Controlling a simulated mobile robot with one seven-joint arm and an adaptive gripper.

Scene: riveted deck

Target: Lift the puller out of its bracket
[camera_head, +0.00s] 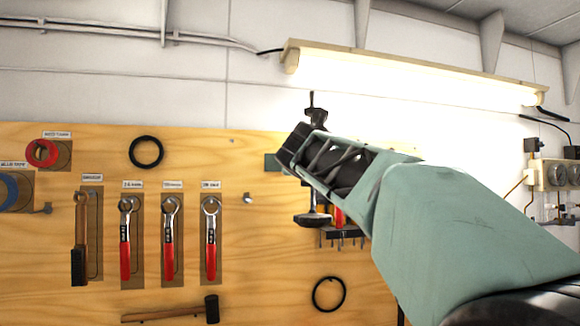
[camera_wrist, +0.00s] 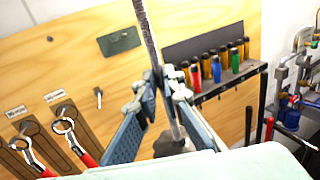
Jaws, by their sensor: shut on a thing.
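The puller shows in the head view as a dark upright tool, with a black upper end (camera_head: 316,116) above my gripper (camera_head: 293,150) and a dark, wide lower end (camera_head: 312,218) below it. In the wrist view its grey rod (camera_wrist: 148,38) runs between the two fingers of my gripper (camera_wrist: 158,88), which are shut on it. The fingers hide the rod's middle. A small dark green plate (camera_wrist: 119,41) is on the board beside the rod; it also shows in the head view (camera_head: 271,162). I cannot tell whether it is the bracket, or whether the puller touches any bracket.
A wooden tool board (camera_head: 100,210) carries red-handled wrenches (camera_head: 168,240), a brush (camera_head: 80,240) and a mallet (camera_head: 211,309). A rack of screwdrivers (camera_wrist: 225,82) is right of the puller. A lit lamp (camera_head: 410,75) hangs above. Pipes (camera_head: 560,178) are at right.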

